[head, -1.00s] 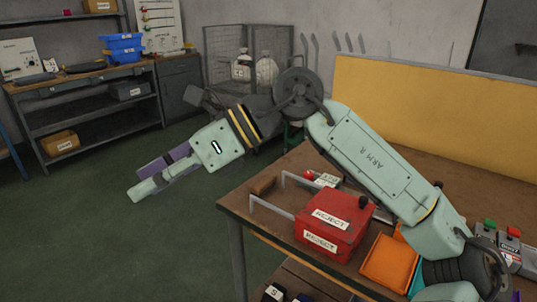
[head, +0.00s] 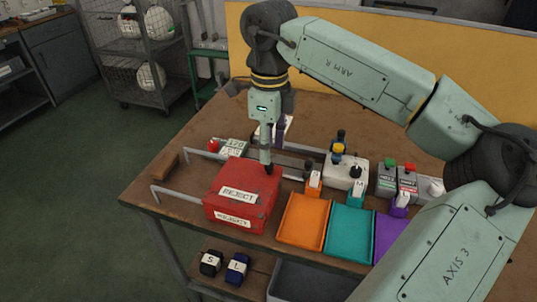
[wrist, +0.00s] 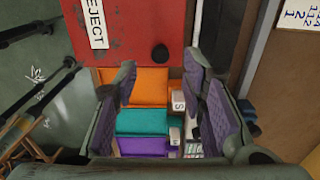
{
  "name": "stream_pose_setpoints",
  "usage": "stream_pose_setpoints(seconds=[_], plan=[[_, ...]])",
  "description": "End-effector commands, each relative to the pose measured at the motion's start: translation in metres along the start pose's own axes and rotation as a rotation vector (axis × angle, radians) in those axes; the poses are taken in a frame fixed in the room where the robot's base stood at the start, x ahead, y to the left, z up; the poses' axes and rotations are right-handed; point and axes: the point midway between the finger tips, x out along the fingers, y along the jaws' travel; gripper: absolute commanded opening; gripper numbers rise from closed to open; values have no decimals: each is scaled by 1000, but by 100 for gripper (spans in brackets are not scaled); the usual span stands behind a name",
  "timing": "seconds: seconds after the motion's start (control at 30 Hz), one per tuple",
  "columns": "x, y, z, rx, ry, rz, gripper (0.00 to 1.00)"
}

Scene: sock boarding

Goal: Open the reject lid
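My gripper (head: 267,165) points down over the box's back right corner, where the knob is. In the wrist view my gripper (wrist: 161,65) is open, its purple-padded fingers apart, with the knob just ahead between the fingertips. I cannot tell how high the fingertips are above the knob.
Orange (head: 302,220), teal (head: 350,232) and purple (head: 388,236) trays lie right of the box. Small devices with buttons (head: 398,178) stand behind the trays. A yellow panel (head: 400,60) closes the table's back.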

Motion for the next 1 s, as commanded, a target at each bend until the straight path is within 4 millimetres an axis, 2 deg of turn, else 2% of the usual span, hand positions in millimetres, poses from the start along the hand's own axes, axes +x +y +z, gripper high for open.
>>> stream_pose_setpoints(seconds=[0.1,0.3,0.63,1.0], plan=[[19,1,0,-2,-1,3,38],[38,0,0,-1,-1,0,38],[42,0,0,-1,-2,0,38],[42,0,1,-1,-2,0,13]])
